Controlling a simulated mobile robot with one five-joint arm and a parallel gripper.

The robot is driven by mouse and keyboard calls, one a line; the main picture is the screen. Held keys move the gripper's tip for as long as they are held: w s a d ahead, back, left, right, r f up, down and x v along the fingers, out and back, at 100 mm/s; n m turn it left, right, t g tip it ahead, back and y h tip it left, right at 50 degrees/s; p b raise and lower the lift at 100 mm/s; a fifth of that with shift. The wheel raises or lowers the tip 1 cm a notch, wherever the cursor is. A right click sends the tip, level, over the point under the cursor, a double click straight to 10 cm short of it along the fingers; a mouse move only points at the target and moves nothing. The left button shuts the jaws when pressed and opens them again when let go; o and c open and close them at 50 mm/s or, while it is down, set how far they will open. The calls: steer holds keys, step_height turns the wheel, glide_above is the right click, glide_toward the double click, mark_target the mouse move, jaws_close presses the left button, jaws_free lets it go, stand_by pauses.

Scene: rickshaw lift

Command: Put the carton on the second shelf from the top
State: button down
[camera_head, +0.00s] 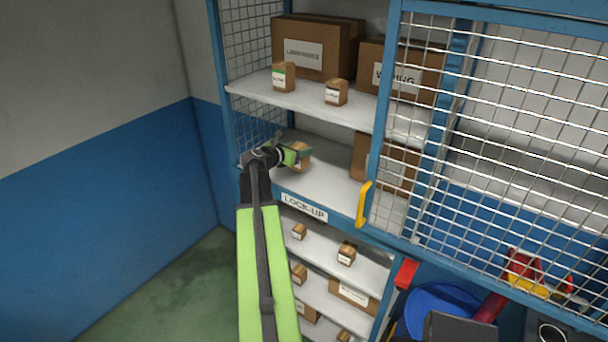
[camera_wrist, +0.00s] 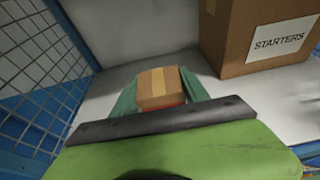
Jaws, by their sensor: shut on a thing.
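A small brown carton (camera_head: 302,154) with a tan tape band is between the fingers of my gripper (camera_head: 292,157). In the wrist view the carton (camera_wrist: 163,85) sits between the two teal fingertips (camera_wrist: 159,94), which are shut on its sides. My gripper holds it inside the cabinet, over the left part of the shelf (camera_head: 316,182) just above the LOCK-UP sign. That is the second shelf down in view. I cannot tell whether the carton touches the shelf. Its lower part is hidden by my gripper in the wrist view.
A large STARTERS box (camera_wrist: 262,40) stands to the right on the same shelf. The shelf above (camera_head: 300,101) bears large boxes and two small cartons. Wire mesh (camera_wrist: 30,65) closes the left side. A mesh door (camera_head: 500,130) with a yellow handle (camera_head: 363,204) covers the right.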

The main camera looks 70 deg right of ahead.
step_height(320, 180, down, 3)
steer(key=shift+r+b, duration=0.2)
steer(key=shift+b, duration=0.25)
steer(key=shift+w, duration=0.2)
step_height(320, 180, down, 4)
steer(key=b, duration=0.3)
steer(key=shift+s+r+b, duration=0.1)
steer(key=shift+b, duration=0.3)
steer(key=shift+r, duration=0.2)
steer(key=shift+f, duration=0.15)
steer(key=c, duration=0.6)
jaws_free()
